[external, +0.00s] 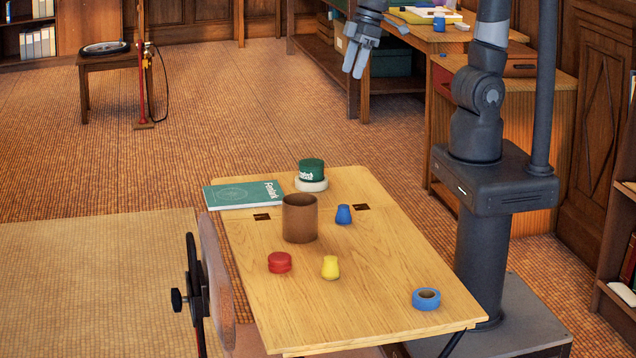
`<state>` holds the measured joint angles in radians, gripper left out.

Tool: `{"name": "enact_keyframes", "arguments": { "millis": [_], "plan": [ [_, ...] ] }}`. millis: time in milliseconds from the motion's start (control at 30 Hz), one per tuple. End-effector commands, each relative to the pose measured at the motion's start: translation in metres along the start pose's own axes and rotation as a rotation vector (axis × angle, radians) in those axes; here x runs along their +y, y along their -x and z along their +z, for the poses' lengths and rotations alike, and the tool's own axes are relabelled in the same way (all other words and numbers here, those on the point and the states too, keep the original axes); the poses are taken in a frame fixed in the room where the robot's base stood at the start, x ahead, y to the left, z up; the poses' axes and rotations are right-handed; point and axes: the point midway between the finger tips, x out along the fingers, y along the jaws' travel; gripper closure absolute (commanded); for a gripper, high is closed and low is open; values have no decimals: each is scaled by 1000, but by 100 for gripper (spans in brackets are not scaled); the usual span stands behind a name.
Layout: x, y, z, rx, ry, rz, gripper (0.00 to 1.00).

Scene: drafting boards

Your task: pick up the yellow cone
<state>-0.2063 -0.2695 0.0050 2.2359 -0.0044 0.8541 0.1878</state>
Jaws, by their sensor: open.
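The yellow cone (330,267) stands upright on the wooden drafting table (370,295), near the middle of its front half. It is a small, blunt shape with a wider base. My gripper (353,73) is open and empty. It is raised well above and behind the table in the picture, far from the cone. Its fingers point downward. Nothing hides the cone.
A red round object (279,262) lies left of the cone, and a brown cup (299,218) stands behind it. A blue cone (343,214), blue tape roll (426,299), green tin (311,171) and green book (243,195) also lie on the table. The front middle is clear.

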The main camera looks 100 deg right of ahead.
Motion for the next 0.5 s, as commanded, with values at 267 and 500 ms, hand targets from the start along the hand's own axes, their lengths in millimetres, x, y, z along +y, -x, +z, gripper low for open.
{"name": "enact_keyframes", "arguments": {
  "millis": [267,500],
  "plan": [
    [-61,-66,-43,-100,14,-8,38],
    [-120,-134,-61,-178,26,-1,38]
  ]
}}
